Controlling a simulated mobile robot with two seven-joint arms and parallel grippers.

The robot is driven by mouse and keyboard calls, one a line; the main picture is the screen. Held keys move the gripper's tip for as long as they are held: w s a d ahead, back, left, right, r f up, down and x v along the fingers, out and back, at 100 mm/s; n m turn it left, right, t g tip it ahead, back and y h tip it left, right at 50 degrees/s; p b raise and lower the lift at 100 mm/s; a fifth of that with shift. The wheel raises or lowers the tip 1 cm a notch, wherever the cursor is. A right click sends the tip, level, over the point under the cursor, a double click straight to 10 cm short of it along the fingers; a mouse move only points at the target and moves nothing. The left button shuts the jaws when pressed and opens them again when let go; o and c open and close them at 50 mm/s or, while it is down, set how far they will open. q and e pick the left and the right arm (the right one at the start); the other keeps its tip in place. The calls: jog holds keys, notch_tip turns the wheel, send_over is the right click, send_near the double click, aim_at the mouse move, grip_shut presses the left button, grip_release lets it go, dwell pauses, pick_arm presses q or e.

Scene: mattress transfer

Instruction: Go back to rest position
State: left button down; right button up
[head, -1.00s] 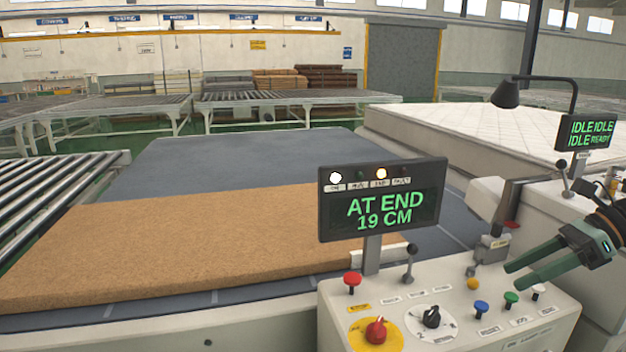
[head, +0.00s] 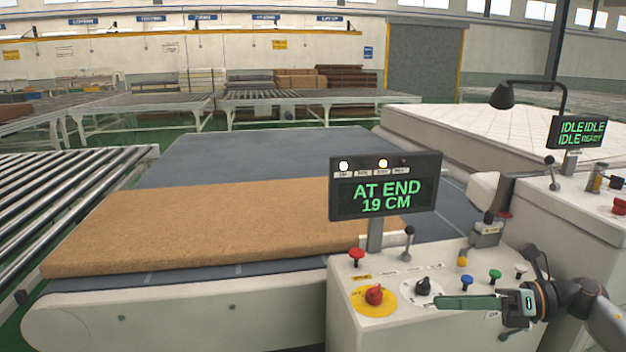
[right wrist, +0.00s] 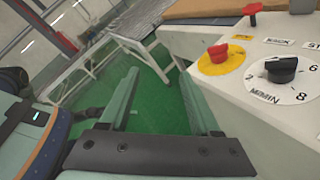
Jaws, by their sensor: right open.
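My right gripper (head: 470,303) is in front of the control console (head: 350,315), low at the right in the head view. In the right wrist view its two green fingers (right wrist: 160,105) stand apart with nothing between them, over green floor. My left gripper is not in view. The console screen (head: 385,187) reads "AT END 19 CM".
A brown mattress slab (head: 220,225) lies on the dark belt (head: 260,155). A roller conveyor (head: 60,200) is at the left. A white quilted mattress (head: 460,130) lies at the back right. A second console (head: 570,215) with an "IDLE" screen (head: 583,132) stands at the right.

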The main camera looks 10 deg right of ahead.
jog(key=s+a+f+m+t+h+p, duration=0.15)
jog(key=a+f+m+t+h, duration=0.35)
jog(key=m, duration=0.7)
jog(key=s+a+f+m+t+h+p, duration=0.1)
jog(key=a+f+m+t+p, duration=0.15)
jog(key=f+m+t, duration=0.7)
jog(key=s+a+f+m+g+h, duration=0.2)
jog(key=s+f+m+g+h, duration=0.1)
jog(key=s+f+m+g, duration=0.2)
jog(key=s+a+f+m+g+h+p, duration=0.1)
jog(key=s+a+f+m+g+h, duration=0.2)
jog(key=s+f+m+g, duration=0.3)
jog(key=s+f+m, duration=0.4)
jog(key=s+m, duration=0.4)
jog(key=shift+s+f+h, duration=0.15)
jog(key=shift+f+h, duration=0.1)
jog(key=shift+h, duration=0.05)
jog(key=shift+a, duration=0.1)
